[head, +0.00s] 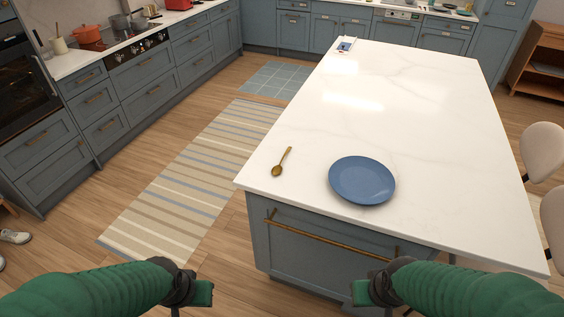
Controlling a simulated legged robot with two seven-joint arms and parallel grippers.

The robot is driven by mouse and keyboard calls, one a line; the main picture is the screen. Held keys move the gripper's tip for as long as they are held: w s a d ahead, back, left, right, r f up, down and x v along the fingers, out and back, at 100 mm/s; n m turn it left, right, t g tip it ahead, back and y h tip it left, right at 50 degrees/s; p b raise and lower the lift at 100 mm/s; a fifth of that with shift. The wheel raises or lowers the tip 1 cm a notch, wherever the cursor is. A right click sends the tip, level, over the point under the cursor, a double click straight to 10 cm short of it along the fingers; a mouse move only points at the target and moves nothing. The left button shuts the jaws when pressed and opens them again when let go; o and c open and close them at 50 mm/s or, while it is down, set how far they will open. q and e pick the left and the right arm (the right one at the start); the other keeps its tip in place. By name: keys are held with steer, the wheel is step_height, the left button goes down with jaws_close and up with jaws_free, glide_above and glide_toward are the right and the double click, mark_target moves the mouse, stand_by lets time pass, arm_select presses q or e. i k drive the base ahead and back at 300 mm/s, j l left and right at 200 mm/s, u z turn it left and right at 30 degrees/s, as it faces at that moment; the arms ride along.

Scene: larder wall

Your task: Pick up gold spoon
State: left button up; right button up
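The gold spoon (281,162) lies on the white island worktop (330,110), near its left edge at the near end. It is to the left of a blue plate (362,181) and apart from it. My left gripper (178,309) is low in the head view, left of the island, well short of the spoon. My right gripper (388,309) is low in front of the island's near face, below the worktop. Both grippers are cut by the bottom edge, and their fingers hardly show. Nothing is seen held in either.
A gold rail (330,240) runs across the island's near face. Cream chairs (545,152) stand along its right side. A striped rug (190,180) covers the floor to the left. The middle of the worktop is clear.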

mark_target(277, 170)
steer(key=i+j+u, duration=0.3)
steer(key=i, duration=0.55)
steer(key=i+j+u, duration=0.1)
steer(key=i+u, duration=0.2)
steer(key=i, duration=0.55)
